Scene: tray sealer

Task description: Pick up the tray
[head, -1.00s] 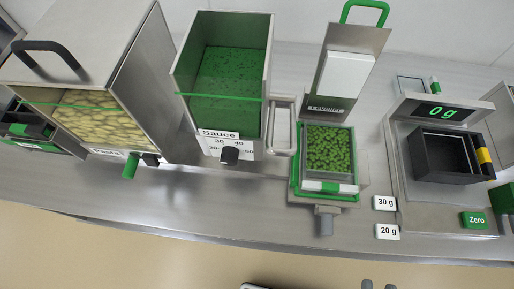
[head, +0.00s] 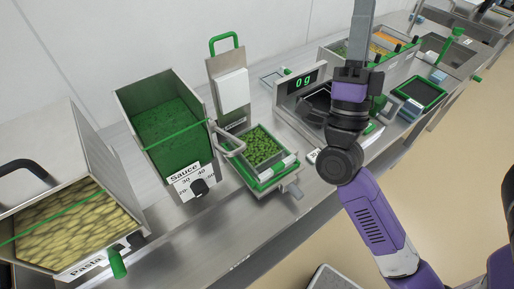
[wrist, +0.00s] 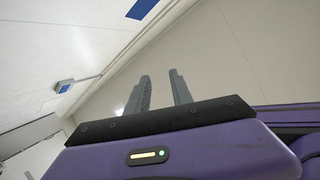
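A dark, open tray-like box (head: 317,104) sits on the scale (head: 299,82), which reads 0 g. My arm partly hides it in the head view. My gripper (head: 364,20) points upward at the end of my purple and black arm, to the right of the scale and apart from the box. In the wrist view my gripper (wrist: 160,78) shows two grey fingers with a gap between them and nothing in it. The wrist view shows only walls and ceiling, with no tray.
A green-framed black device (head: 421,92) and several ingredient bins stand to the right. The floor (head: 450,190) at the right is clear.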

